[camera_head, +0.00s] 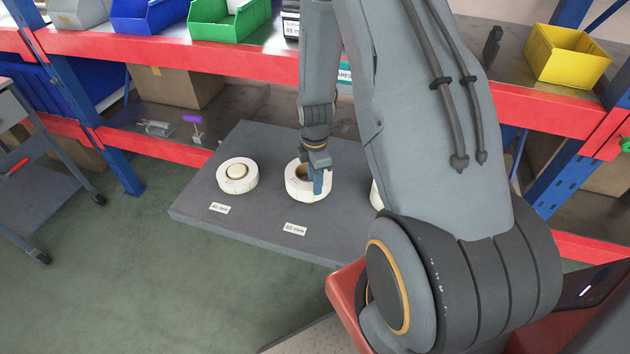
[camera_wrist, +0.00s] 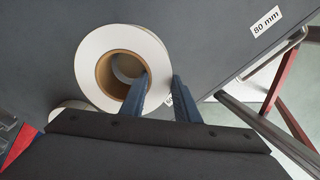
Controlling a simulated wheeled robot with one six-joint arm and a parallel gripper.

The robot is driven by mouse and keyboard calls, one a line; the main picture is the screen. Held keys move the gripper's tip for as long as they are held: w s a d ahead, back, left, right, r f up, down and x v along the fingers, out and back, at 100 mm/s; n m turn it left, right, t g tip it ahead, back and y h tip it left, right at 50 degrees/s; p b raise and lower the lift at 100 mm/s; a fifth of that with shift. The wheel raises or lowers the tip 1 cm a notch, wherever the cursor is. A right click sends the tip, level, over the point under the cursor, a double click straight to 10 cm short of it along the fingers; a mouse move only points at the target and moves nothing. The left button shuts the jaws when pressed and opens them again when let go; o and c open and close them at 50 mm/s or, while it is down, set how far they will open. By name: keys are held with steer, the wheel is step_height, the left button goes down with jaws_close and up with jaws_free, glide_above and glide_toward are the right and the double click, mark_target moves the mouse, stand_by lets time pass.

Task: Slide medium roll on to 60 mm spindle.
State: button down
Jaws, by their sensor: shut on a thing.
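The medium roll (camera_head: 296,188), white with a brown core, is at the middle place of the grey board (camera_head: 250,234), behind the 60 mm label (camera_head: 294,229). My gripper (camera_head: 318,184) is shut on its near wall. In the wrist view one blue finger of my gripper (camera_wrist: 160,84) is inside the core and the other outside the roll (camera_wrist: 92,60). The 60 mm spindle is not visible, and I cannot tell whether the roll rests on the board or is slightly raised.
Another white roll (camera_head: 238,184) sits on the left by the 40 mm label (camera_head: 219,208). A third roll (camera_head: 376,195) is mostly hidden behind my arm. In the wrist view the 80 mm label (camera_wrist: 267,22) shows. A red-edged shelf (camera_head: 230,62) with bins stands behind.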

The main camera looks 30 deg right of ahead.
steer(key=shift+f+b, duration=1.3)
steer(key=shift+f, duration=1.25)
steer(key=c, duration=1.3)
jaws_free()
step_height(320, 180, up, 7)
steer(key=shift+r+b, duration=0.1)
steer(key=shift+b, duration=0.45)
steer(key=shift+r, duration=0.3)
steer(key=shift+s+a+r, duration=0.1)
steer(key=shift+a+r, duration=0.05)
steer(key=shift+r, duration=0.15)
steer(key=s+a+r+m, duration=0.3)
steer(key=s+r+m, duration=0.1)
steer(key=r+m, duration=0.1)
steer(key=s+a+r+m, duration=0.4)
steer(key=s+r+m, duration=0.1)
steer(key=r+m, duration=0.1)
steer(key=s+a+r+m, duration=0.3)
steer(key=s+r+m, duration=0.2)
steer(key=shift+a+r+t, duration=0.3)
steer(key=shift+a+r, duration=0.1)
